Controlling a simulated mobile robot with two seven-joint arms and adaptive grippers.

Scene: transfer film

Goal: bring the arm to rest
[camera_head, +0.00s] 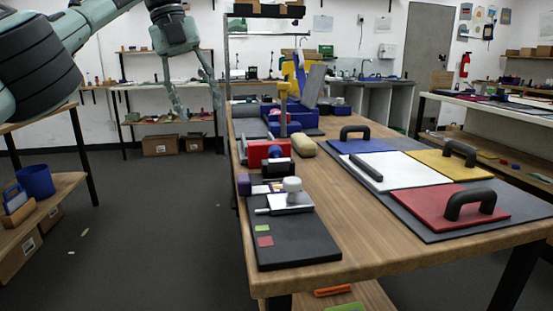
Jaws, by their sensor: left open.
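My left arm comes in from the upper left. Its gripper (194,100) hangs fingers down over the aisle, left of the long wooden table (350,235). The gripper is open, its fingers spread apart, with nothing between them. It is clear of the table and touches nothing that I can see. My right arm and gripper do not show.
On the table lie a dark mat with a small device (290,199) and, on a grey mat, red (420,205), white (385,172) and yellow (450,165) panels. A blue bin (36,181) stands on the left shelf. The floor aisle (150,230) is mostly free.

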